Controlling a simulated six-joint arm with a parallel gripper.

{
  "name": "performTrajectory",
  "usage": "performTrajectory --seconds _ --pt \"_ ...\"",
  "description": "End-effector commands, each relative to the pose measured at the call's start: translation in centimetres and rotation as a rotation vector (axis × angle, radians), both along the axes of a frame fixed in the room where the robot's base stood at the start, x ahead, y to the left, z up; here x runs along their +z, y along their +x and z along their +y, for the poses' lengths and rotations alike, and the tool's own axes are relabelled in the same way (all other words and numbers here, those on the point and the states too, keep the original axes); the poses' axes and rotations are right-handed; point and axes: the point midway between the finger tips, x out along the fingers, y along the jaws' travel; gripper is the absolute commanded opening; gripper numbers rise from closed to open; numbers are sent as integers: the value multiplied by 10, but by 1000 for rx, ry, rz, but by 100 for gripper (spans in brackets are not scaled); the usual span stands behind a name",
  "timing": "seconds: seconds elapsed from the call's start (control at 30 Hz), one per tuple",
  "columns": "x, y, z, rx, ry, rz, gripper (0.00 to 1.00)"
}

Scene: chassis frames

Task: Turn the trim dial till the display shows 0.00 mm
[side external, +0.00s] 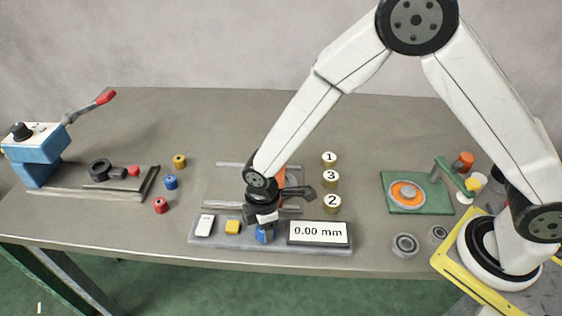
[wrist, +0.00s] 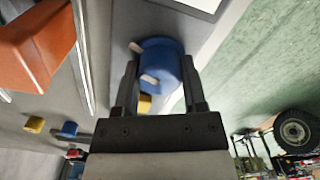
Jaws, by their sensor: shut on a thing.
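The trim dial is a blue knob (side external: 264,234) on the grey control panel (side external: 270,247) at the table's front edge. It shows larger in the wrist view (wrist: 160,66), with pale marks on it. My gripper (side external: 265,226) points down over the panel and is shut on the dial, one finger on each side in the wrist view (wrist: 158,82). The display (side external: 318,232), to the right of the dial, reads 0.00 mm. My gripper hides part of the dial in the side view.
On the panel left of the dial are a white switch (side external: 204,225) and a yellow button (side external: 233,227). Behind it lies a railed fixture with an orange block (side external: 280,177). Numbered brass cylinders (side external: 331,179) stand to its right. A blue lever press (side external: 36,155) is far left.

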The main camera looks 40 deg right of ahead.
Motion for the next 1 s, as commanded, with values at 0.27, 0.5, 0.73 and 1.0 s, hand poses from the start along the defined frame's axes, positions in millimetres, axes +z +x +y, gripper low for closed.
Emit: performTrajectory --seconds 0.27,0.5,0.73,1.0 --pt "0 0 0 2 0 0 82" --pt "0 0 0 3 0 0 89" --pt "3 0 0 3 0 0 89" --pt "23 1 0 3 1 -3 89"
